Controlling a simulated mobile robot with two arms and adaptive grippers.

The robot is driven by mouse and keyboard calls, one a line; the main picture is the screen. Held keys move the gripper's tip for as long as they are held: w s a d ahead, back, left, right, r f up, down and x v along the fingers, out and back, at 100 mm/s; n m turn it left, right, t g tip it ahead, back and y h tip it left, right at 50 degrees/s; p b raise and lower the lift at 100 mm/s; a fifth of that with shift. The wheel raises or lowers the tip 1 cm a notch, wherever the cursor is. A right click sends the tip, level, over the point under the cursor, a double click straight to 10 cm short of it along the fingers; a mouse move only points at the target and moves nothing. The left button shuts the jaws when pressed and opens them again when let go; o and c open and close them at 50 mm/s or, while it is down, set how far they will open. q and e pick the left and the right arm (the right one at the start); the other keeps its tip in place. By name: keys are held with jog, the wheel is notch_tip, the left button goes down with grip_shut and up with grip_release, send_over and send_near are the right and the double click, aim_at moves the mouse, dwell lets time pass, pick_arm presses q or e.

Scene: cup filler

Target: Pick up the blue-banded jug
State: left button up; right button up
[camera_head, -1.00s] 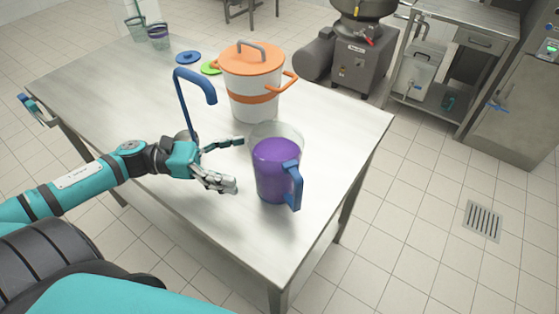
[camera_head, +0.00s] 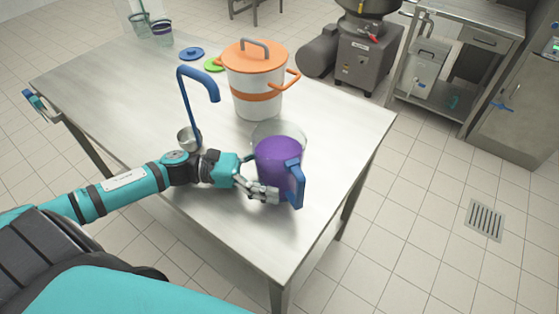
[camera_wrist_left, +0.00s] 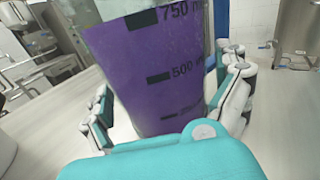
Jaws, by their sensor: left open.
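The clear jug (camera_head: 276,160) holds purple liquid and has a blue handle (camera_head: 295,185) on its right side. It stands upright on the steel table. I cannot make out a blue band on it. In the left wrist view the jug (camera_wrist_left: 160,75) shows dark volume marks and fills the middle. My left gripper (camera_head: 257,182) is open at the jug, low on its side. In the wrist view one finger of the left gripper (camera_wrist_left: 168,108) is on each side of the jug. The far finger is hidden behind the jug in the head view. My right gripper is not in view.
A blue hooked ladle (camera_head: 193,105) with a metal cup (camera_head: 188,138) is behind my left wrist. A white orange-banded pot (camera_head: 250,80) with an orange lid stands behind the jug. Blue (camera_head: 191,54) and green (camera_head: 214,65) discs lie further back. The table's front right is clear.

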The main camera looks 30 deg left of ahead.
pick_arm(q)
jog(key=c, duration=1.3)
jog(key=shift+r, duration=0.1)
jog(key=shift+c, duration=0.7)
